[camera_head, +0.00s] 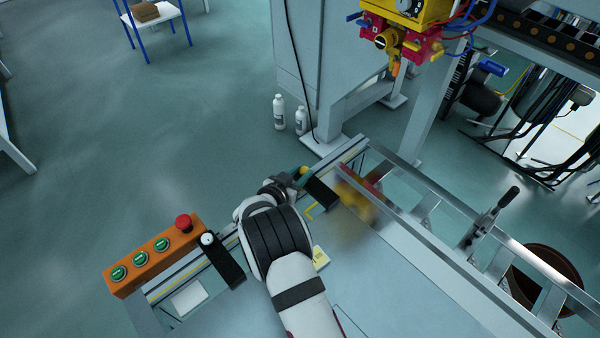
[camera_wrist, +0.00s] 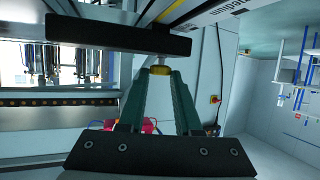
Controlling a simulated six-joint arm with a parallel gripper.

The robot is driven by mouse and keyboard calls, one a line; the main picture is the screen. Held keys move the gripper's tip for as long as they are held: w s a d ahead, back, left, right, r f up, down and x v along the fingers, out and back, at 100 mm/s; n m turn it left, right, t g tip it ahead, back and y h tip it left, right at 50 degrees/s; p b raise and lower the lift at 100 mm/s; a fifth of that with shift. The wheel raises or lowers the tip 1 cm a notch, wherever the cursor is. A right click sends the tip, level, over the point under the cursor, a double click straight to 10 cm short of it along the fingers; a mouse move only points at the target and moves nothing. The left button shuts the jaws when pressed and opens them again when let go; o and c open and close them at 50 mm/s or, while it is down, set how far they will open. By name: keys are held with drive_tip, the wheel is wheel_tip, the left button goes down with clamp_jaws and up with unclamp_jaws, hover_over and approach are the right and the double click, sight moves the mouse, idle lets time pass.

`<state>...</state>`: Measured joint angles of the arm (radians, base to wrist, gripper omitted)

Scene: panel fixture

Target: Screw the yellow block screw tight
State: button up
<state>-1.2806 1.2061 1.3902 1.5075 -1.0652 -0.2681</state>
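The yellow screw (camera_wrist: 160,70) has a short round yellow head on a pale metal shank, fixed to the black block (camera_wrist: 118,36) in the wrist view. In the head view the yellow screw (camera_head: 303,170) shows small beside the black block (camera_head: 321,191) on the rail. My gripper (camera_wrist: 160,78) has two dark green fingers that converge on the yellow head, one on each side, and appear shut on it. In the head view my gripper (camera_head: 297,179) is largely hidden by my own wrist. The screw's thread is out of sight.
An orange button box (camera_head: 150,256) with green buttons and a red emergency stop (camera_head: 184,223) stands at the left. A second black block with a white knob (camera_head: 207,239) is on the rail. A blurred yellow part (camera_head: 356,208) and a metal frame (camera_head: 440,225) lie to the right.

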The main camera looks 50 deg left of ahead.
clamp_jaws()
drive_tip(key=m+h, duration=0.1)
drive_tip(key=a+m+t+h, duration=0.1)
drive_tip(key=m+h, duration=0.1)
drive_tip(key=shift+h, duration=0.3)
drive_tip(key=shift+m+h, duration=0.8)
drive_tip(key=shift+h, duration=0.1)
drive_tip(key=o, duration=0.9)
unclamp_jaws()
drive_tip(key=shift+c, duration=0.2)
drive_tip(key=shift+s, duration=0.15)
drive_tip(key=d+v, duration=0.1)
drive_tip(key=v, duration=1.4)
drive_tip(key=shift+s+a+r, duration=0.25)
drive_tip(key=shift+a, duration=0.3)
